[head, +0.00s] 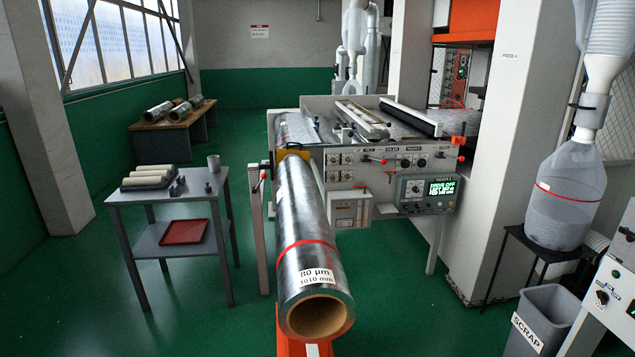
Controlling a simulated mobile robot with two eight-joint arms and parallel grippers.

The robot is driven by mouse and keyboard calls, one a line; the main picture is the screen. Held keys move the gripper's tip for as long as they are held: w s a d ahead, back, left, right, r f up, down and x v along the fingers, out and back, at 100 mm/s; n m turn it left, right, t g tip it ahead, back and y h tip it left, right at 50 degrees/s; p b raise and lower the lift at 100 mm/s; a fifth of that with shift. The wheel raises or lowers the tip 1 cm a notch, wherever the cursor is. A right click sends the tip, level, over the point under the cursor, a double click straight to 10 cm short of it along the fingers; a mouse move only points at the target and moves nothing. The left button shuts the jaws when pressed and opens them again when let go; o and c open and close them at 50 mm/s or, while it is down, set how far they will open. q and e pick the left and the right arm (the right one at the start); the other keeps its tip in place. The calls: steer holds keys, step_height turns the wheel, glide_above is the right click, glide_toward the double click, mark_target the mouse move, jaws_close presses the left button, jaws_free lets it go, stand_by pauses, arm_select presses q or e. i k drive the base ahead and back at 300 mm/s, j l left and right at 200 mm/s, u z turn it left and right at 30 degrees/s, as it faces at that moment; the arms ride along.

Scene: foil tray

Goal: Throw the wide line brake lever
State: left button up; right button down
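A large silver foil roll (303,215) lies lengthwise in the middle of the head view, labelled 80 µm and 1010 mm, with a red band. Its far end meets a machine front panel (348,160). A red-knobbed lever (262,180) stands at a grey post just left of the roll. The labels are too small to tell which one is the brake lever. Neither of my grippers is in view.
A grey side table (215,190) with pale rolls and a cup stands left, a red tray (185,232) on its lower shelf. A display box (428,192) reads DRIVE OFF. A scrap bin (545,315) and another machine (612,290) stand right.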

mark_target(264, 176)
steer(key=j, duration=0.55)
steer(key=i+j, duration=0.1)
steer(key=j, duration=0.45)
steer(key=i+j, duration=0.15)
steer(key=j, duration=0.2)
steer(key=i+j, duration=0.2)
steer(key=j, duration=0.15)
steer(key=i+j+z, duration=0.1)
steer(key=j, duration=0.2)
steer(key=i+j, duration=0.5)
steer(key=i+u, duration=0.25)
steer(key=i, duration=0.2)
steer(key=i+u, duration=0.3)
steer(key=i+l+u, duration=0.25)
steer(key=i, duration=0.25)
steer(key=i+l+u, duration=0.3)
steer(key=i, duration=0.1)
